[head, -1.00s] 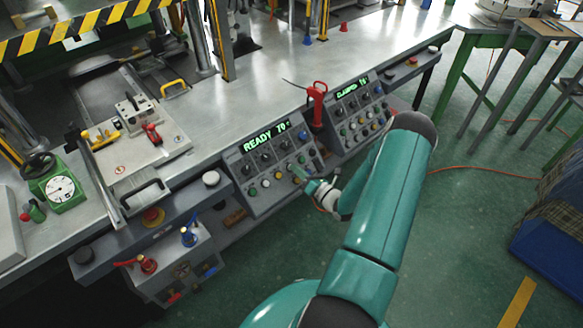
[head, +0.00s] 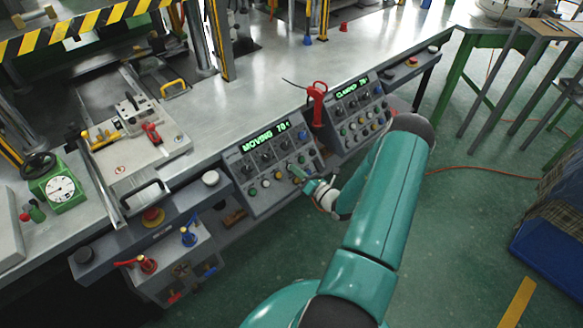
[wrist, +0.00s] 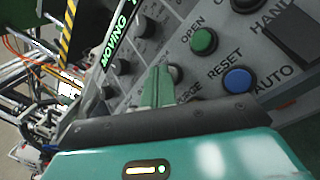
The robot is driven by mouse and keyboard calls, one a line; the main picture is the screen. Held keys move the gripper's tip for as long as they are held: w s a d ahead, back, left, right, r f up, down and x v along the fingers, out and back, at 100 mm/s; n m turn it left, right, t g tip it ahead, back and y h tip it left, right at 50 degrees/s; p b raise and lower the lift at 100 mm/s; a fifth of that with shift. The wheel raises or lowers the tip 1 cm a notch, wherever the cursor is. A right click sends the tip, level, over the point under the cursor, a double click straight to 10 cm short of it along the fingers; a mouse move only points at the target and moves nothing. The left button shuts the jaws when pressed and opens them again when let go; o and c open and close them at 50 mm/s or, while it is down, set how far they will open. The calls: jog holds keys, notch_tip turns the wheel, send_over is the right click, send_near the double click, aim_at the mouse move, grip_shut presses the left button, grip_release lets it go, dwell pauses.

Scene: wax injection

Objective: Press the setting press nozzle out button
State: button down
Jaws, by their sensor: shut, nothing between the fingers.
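The left control panel (head: 236,168) on the bench front has a green display (head: 266,135) reading "MOVING 70" and rows of knobs and buttons. My gripper (head: 297,170) is shut and empty, its fingertips at the panel's button rows. A green button (wrist: 204,41) labelled OPEN and a blue button (wrist: 238,80) labelled RESET are to the right. The fingers hide what is right under their tips, so I cannot tell contact. No nozzle out label is readable.
A second panel (head: 358,112) stands to the right, with a red-handled tool (head: 317,100) between the panels. A lower box with red and blue valves (head: 189,236) is at the left.

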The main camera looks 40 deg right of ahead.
jog(key=shift+s+r, duration=0.55)
jog(key=shift+s, duration=0.1)
jog(key=shift+r, duration=0.1)
jog(key=s+r, duration=0.1)
jog(key=s, duration=0.1)
jog(key=s+r, duration=0.1)
jog(key=r, duration=0.1)
jog(key=shift+s, duration=0.4)
dwell(0.7)
